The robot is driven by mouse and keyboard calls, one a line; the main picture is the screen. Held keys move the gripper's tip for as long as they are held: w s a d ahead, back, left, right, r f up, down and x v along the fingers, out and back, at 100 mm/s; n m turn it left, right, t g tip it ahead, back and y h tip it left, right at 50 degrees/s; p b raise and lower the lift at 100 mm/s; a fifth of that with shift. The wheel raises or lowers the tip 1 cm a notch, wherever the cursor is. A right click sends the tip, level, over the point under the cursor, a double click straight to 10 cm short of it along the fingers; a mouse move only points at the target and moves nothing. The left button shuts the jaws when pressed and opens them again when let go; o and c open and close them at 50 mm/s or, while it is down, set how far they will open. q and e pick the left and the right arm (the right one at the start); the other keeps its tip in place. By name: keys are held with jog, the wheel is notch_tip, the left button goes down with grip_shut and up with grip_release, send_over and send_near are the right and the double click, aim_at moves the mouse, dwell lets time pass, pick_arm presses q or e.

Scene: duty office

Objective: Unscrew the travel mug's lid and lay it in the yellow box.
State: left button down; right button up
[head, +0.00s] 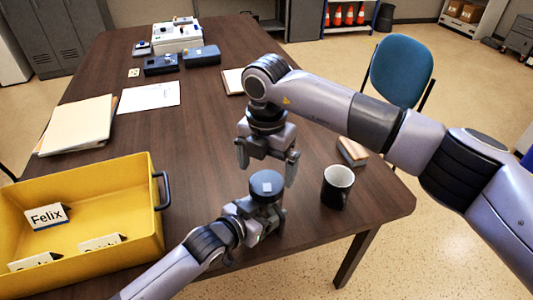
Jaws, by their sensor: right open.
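The travel mug's dark round lid (266,182), with a small pale square on top, shows near the table's front edge. The mug's body below it is mostly hidden by my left gripper (262,215), which comes in from the lower left and appears closed around it. My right gripper (267,172) points down just above the lid, its two fingers apart, with nothing between them. The yellow box (150,238) stands at the left front, open at the top, with several white name cards inside, one reading "Felix" (46,217).
A black mug (336,188) with a white inside stands close on the right, near a small brown block (352,151). Folders (78,125) and a paper sheet (149,96) lie at left. The box's dark handle (163,190) sticks out to the right. The table's middle is clear.

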aim_at(267, 182)
jog(key=shift+f, duration=2.25)
jog(key=c, duration=1.1)
jog(key=n, duration=0.5)
jog(key=shift+n, duration=0.3)
jog(key=n, duration=0.6)
jog(key=shift+r, duration=0.1)
jog(key=n, duration=1.1)
